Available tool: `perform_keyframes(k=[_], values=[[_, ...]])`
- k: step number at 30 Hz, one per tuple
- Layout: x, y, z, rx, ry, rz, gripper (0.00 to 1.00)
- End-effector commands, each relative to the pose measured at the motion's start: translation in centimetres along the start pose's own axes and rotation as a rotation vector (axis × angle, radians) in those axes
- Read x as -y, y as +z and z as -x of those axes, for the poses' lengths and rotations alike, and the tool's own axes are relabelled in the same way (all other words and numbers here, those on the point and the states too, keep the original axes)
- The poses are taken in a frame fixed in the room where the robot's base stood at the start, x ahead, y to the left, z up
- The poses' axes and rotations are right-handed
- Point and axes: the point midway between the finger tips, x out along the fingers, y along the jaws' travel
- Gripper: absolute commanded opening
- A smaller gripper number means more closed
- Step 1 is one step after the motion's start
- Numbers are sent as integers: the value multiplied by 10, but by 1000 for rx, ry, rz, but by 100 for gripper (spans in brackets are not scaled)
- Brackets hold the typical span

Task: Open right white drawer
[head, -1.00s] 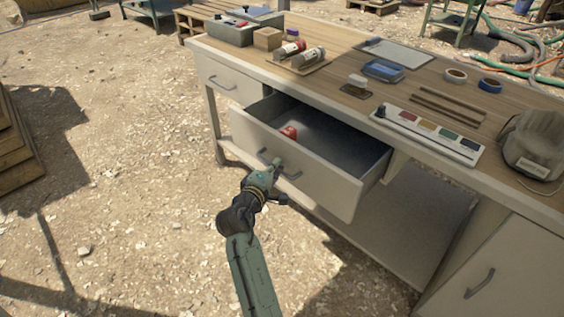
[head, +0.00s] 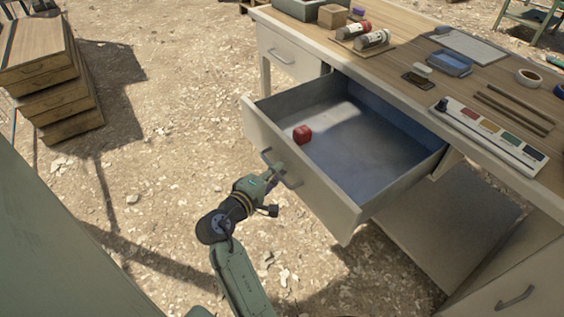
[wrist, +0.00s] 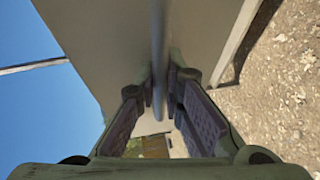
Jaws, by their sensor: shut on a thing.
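The white drawer (head: 300,181) under the workbench stands pulled well out, with its inside showing. My gripper (head: 277,172) is at the drawer's dark bar handle (head: 290,183) on the front face. In the wrist view my gripper (wrist: 160,95) has its two padded fingers closed on either side of the handle bar (wrist: 158,50), with the drawer front (wrist: 105,40) beyond. The exact finger contact is partly hidden in the head view.
The workbench top (head: 400,60) carries bottles, a blue tray (head: 449,63), tape rolls and a colour strip (head: 490,135). A closed drawer (head: 283,55) is to the left, and a cabinet door (head: 515,290) at lower right. Wooden crates (head: 50,90) stand at upper left. Gravel ground in front is open.

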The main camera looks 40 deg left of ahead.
Motion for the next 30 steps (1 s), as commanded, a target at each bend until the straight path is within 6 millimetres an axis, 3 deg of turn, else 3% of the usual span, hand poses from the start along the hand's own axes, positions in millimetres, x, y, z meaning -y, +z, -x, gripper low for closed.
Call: perform_keyframes(k=[9, 10, 19, 30], values=[[0, 0, 1, 0, 0, -2, 0], [0, 0, 0, 0, 0, -2, 9], [0, 0, 0, 0, 0, -1, 29], [0, -1, 5, -2, 0, 0, 30]])
